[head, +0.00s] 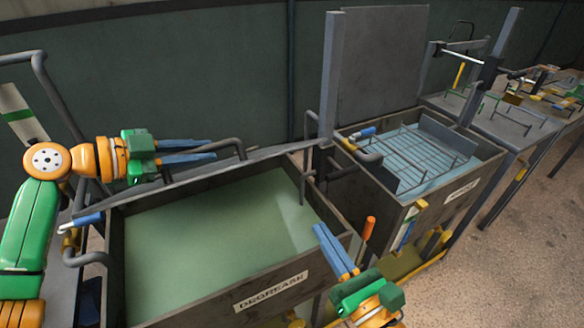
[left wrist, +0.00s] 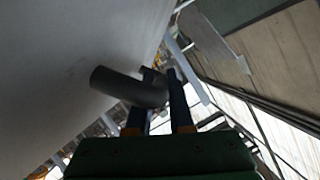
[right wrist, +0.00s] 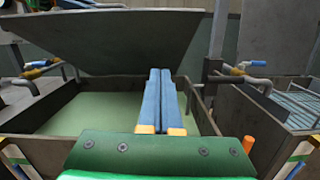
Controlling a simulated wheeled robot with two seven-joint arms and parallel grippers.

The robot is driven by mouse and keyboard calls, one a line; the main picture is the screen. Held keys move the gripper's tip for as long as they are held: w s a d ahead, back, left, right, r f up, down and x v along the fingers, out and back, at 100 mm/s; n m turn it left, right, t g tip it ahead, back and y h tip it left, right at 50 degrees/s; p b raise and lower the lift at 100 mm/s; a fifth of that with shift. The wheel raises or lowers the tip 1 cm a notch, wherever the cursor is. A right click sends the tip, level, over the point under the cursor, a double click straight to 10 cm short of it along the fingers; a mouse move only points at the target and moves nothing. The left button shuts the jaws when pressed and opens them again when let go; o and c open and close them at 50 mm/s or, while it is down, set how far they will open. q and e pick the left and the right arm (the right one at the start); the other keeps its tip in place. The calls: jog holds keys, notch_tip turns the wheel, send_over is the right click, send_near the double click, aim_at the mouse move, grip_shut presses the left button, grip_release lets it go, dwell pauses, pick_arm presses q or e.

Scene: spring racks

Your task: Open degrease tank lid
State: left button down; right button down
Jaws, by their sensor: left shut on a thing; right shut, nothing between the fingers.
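The degrease tank (head: 270,268), labelled DEGREASE and holding pale green liquid, stands open in front of me. Its grey lid (right wrist: 110,38) is raised and tilted above the liquid in the right wrist view; in the head view the lid (head: 265,154) shows nearly edge-on. My left gripper (head: 213,150) is shut on the lid handle (head: 233,143), a dark bent tube that also shows between its fingers in the left wrist view (left wrist: 130,88). My right gripper (head: 318,230) is shut and empty over the tank's near right corner; it also shows in the right wrist view (right wrist: 160,75).
To the right, a second tank (head: 455,200) holds a wire basket (head: 420,150) in blue liquid, with its lid (head: 380,62) standing upright behind. An upright grey post (head: 332,75) rises between the tanks. Pipes with blue-handled valves (head: 88,219) flank the degrease tank. The floor at right is clear.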

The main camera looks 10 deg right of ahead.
jog(key=w+a+r+n, duration=0.1)
jog(key=w+a+r, duration=0.3)
jog(key=w+r, duration=0.3)
jog(key=shift+w+y, duration=0.3)
jog(key=shift+w, duration=1.75)
